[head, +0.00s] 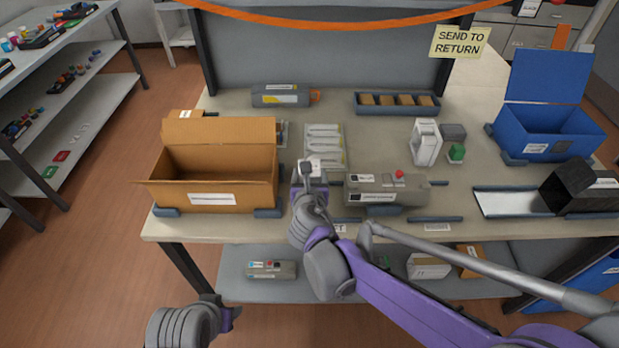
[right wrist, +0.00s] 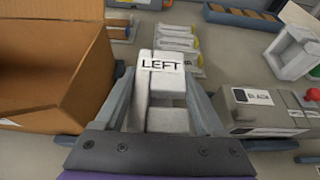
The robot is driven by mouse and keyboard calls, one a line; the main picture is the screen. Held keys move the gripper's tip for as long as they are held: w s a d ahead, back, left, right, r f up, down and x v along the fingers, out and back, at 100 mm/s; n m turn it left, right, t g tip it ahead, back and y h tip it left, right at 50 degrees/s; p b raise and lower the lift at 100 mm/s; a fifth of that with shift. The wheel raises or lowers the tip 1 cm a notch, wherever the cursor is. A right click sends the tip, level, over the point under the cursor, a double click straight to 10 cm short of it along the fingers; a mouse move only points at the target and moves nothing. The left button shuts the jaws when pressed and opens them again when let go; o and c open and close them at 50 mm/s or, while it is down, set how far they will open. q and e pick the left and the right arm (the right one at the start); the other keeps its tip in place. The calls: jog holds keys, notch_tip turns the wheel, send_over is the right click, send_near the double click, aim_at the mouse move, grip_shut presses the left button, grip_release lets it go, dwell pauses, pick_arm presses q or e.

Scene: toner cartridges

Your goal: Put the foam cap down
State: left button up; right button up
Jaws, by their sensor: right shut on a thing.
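My right gripper (head: 311,182) is shut on a white foam cap (head: 316,167), held over the middle of the table. In the right wrist view the foam cap (right wrist: 166,68) is marked "LEFT" and sits between the two fingers. Whether it touches the table I cannot tell. A second white foam piece (head: 426,141) stands upright at the right, apart from the gripper. A grey cartridge (head: 385,190) with a "BLACK" label lies just right of the gripper. My left gripper (head: 229,317) is low at the front left, below the tabletop; its jaws are not clear.
An open cardboard box (head: 160,195) stands left of the right gripper. Several pale wrapped packs (head: 323,140) lie behind it. A blue tray (head: 357,104) and a grey-yellow cartridge (head: 280,95) lie at the back. A blue bin (head: 550,143) and a black container (head: 580,190) stand at the right.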

jog(key=shift+f, duration=0.35)
jog(key=shift+f, duration=0.15)
jog(key=o, duration=1.3)
